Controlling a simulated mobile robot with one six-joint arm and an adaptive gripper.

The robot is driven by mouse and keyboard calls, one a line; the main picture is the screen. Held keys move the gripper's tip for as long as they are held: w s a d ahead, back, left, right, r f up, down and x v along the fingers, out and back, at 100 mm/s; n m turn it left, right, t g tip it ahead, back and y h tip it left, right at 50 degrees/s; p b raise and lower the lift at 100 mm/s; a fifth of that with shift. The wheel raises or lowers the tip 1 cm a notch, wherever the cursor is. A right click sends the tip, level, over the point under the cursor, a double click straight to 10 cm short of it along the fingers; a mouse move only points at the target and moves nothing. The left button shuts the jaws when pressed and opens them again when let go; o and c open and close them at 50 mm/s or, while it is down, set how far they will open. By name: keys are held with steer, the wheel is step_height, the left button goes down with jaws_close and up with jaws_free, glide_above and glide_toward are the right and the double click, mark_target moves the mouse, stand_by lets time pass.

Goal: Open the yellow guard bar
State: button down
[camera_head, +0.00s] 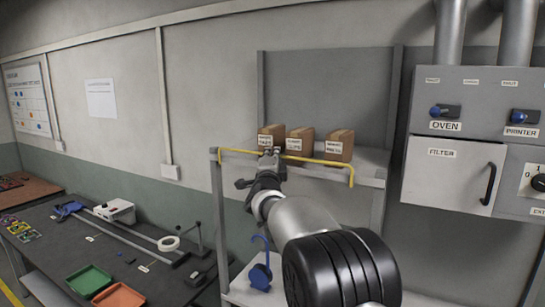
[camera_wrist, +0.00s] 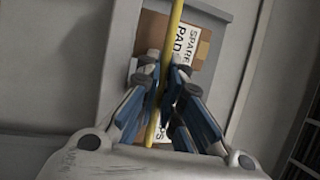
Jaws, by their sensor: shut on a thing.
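The yellow guard bar (camera_head: 318,161) runs across the front of the upper shelf (camera_head: 368,180), in front of the boxes. Its right end bends down. My gripper (camera_head: 270,155) is at the left part of the bar in the head view. In the wrist view the bar (camera_wrist: 175,22) passes between the two blue-and-grey fingers of my gripper (camera_wrist: 167,82), which are shut on it. The stretch of bar at the fingers is partly hidden by them.
Several cardboard boxes (camera_head: 340,146) stand on the shelf behind the bar; one labelled box (camera_wrist: 152,36) shows close behind my fingers. A grey panel with a filter door (camera_head: 448,173) is at right. A dark workbench (camera_head: 60,255) with trays is at left.

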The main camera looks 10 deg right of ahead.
steer(key=shift+f+b, duration=0.25)
steer(key=shift+b, duration=0.6)
